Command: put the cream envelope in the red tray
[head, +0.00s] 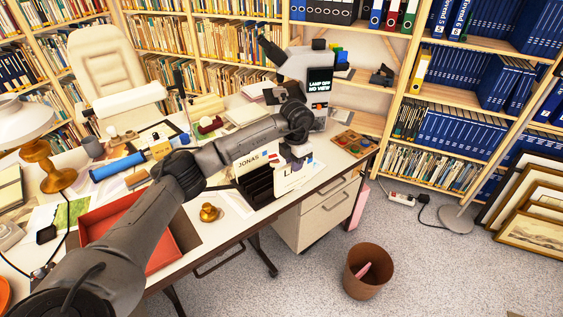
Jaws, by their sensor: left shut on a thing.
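My left gripper (294,157) is shut on the top edge of a cream envelope (291,183) with small coloured marks. The envelope hangs upright at the right end of a black letter rack (261,189); I cannot tell whether its lower edge is still inside a slot. Another pale envelope marked JONAS (248,161) stands in the rack just left of it. The red tray (163,250) lies on the desk at the left, partly hidden behind my left arm. My right gripper is not in view.
A brass knob-like object (209,212) stands between tray and rack. A microscope with a screen (319,84) stands behind the gripper. A blue roll (118,166) and bottles lie behind the tray. A brown bin (368,270) stands on the floor.

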